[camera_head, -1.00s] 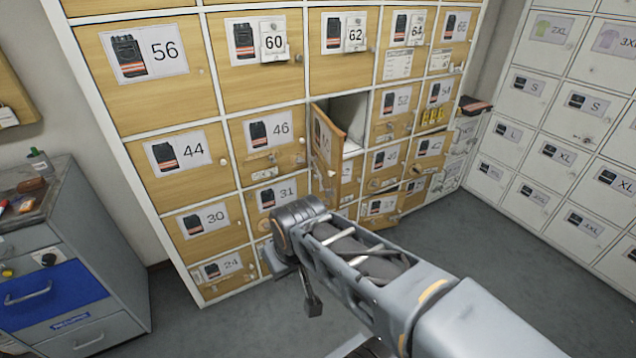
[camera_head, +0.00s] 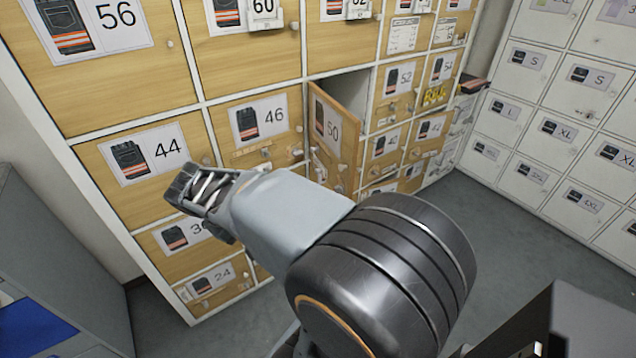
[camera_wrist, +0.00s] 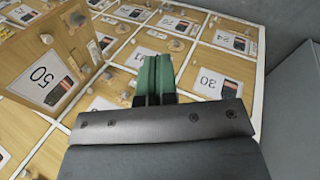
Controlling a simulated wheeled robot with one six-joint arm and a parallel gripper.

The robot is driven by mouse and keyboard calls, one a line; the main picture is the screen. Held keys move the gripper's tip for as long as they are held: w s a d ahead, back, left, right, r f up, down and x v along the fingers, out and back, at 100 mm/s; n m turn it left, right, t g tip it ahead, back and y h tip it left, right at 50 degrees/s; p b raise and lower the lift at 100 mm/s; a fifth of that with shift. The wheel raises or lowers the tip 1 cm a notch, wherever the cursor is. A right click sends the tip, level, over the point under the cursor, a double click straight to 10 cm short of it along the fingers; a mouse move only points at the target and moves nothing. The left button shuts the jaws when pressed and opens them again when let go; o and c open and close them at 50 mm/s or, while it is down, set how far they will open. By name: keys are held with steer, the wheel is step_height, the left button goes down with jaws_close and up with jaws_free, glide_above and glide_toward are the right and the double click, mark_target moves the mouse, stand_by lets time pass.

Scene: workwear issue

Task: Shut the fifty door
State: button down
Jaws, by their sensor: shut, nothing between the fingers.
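Closed doors surround it, among them 46 (camera_head: 259,121), 44 (camera_head: 142,160) and 52 (camera_head: 395,83). Small knobs stick out from them. A grey cabinet (camera_head: 55,250) stands at the left and white lockers (camera_head: 570,85) at the right. Floor is clear between.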

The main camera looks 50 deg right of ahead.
steer(key=w+d+f+m+g+h+b, duration=0.1)
steer(key=d+f+g+h+b, duration=0.2)
steer(key=d, duration=0.4)
steer(key=w+d+f+m+g+h+b, duration=0.1)
steer(key=w+d+f+g+h+b, duration=0.1)
steer(key=d+f+h+b, duration=0.3)
steer(key=m+g+h+b, duration=0.2)
steer(key=h+b, duration=0.1)
glide_toward(340, 169)
steer(key=shift+g, duration=0.3)
steer(key=b+x, duration=0.1)
steer(key=x, duration=0.6)
steer(key=shift+d+f, duration=0.15)
steer(key=shift+d, duration=0.15)
